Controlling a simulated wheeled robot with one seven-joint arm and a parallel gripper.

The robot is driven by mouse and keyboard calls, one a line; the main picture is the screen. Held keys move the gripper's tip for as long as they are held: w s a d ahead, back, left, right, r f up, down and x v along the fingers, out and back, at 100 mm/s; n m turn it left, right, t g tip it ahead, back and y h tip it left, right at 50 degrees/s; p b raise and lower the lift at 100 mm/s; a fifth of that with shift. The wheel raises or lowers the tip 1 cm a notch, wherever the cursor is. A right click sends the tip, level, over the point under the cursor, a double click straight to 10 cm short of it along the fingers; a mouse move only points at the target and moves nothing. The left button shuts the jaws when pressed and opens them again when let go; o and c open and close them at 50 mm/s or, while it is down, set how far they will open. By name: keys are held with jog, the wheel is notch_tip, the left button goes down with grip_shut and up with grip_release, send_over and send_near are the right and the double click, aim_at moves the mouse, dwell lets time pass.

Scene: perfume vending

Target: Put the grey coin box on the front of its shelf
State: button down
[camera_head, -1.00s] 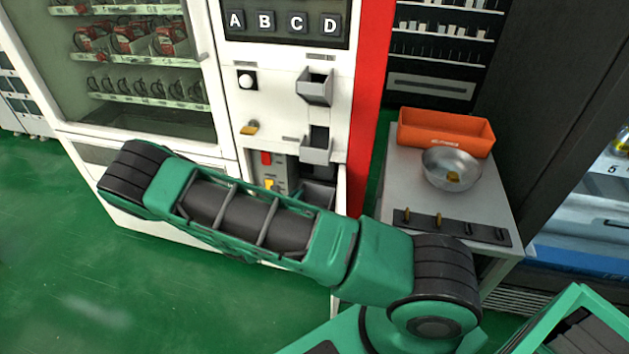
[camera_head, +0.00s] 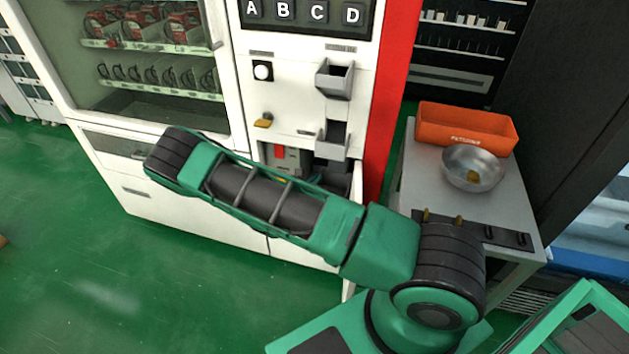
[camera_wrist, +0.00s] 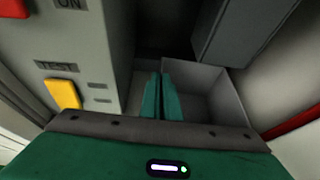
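The grey coin box (camera_wrist: 229,97) is an open-topped tray in the recess low in the vending machine. In the wrist view its inside and right wall show to the right of my fingers. My gripper (camera_wrist: 160,98) has two teal fingers close together with a thin grey edge between them; it looks shut on the box's left wall. In the head view the box (camera_head: 338,184) shows partly behind my arm, and the gripper is mostly hidden. The shelf (camera_wrist: 136,82) shows as a narrow light strip left of the fingers.
A grey panel (camera_wrist: 95,65) with a yellow TEST button (camera_wrist: 62,95) stands close on the left. A dark grey chute (camera_wrist: 245,35) hangs above the box. A side table with an orange bin (camera_head: 466,127) and a metal bowl (camera_head: 473,168) stands right.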

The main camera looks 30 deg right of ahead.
jog(key=shift+s+d, duration=0.15)
jog(key=shift+d, duration=0.2)
jog(key=c, duration=2)
grip_release()
